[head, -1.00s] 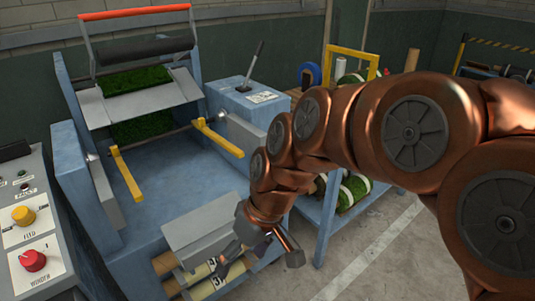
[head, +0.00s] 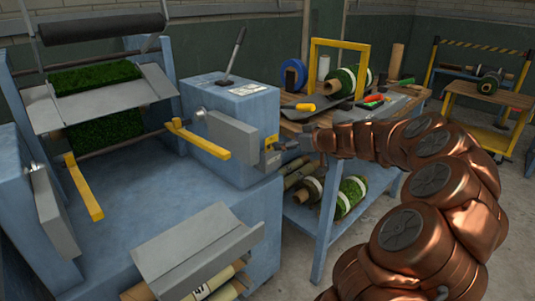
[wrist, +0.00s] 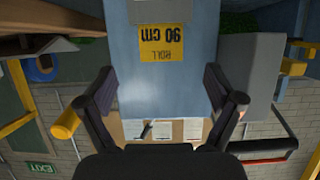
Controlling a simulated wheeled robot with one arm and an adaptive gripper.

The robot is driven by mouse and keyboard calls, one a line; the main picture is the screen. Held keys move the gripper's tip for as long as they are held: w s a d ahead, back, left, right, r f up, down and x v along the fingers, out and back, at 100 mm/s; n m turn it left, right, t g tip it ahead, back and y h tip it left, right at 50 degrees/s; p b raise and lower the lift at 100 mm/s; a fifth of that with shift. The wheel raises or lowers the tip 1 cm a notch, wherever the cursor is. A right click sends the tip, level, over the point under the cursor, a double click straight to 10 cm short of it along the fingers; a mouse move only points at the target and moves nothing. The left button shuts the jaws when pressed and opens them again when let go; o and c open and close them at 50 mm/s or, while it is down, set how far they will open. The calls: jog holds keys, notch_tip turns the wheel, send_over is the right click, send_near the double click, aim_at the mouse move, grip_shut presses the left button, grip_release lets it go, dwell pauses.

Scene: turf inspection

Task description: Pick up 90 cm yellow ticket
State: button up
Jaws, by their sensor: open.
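The yellow ticket (wrist: 161,44), printed "ROLL 90 cm" and upside down in the wrist view, lies flat against the blue face of the machine's side housing (wrist: 160,88). In the head view the ticket (head: 271,141) is a small yellow patch on that housing, just left of my gripper (head: 284,150). In the wrist view my gripper (wrist: 163,98) is open and empty, its two dark fingers spread wide. The ticket appears beyond the fingertips, between their lines and apart from them.
A yellow bar (head: 197,138) and a grey plate stick out left of the housing. A lever (head: 232,55) stands on its top. Right of it, a workbench (head: 300,122) carries turf rolls, tools and a yellow frame (head: 313,66). A cart (head: 468,91) stands further back.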

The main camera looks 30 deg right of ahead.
aim_at(272, 142)
jog(key=shift+x, duration=1.95)
jog(key=shift+p+x, duration=0.45)
jog(key=shift+x, duration=1.6)
jog(key=c, duration=0.9)
jog(key=shift+c, duration=0.2)
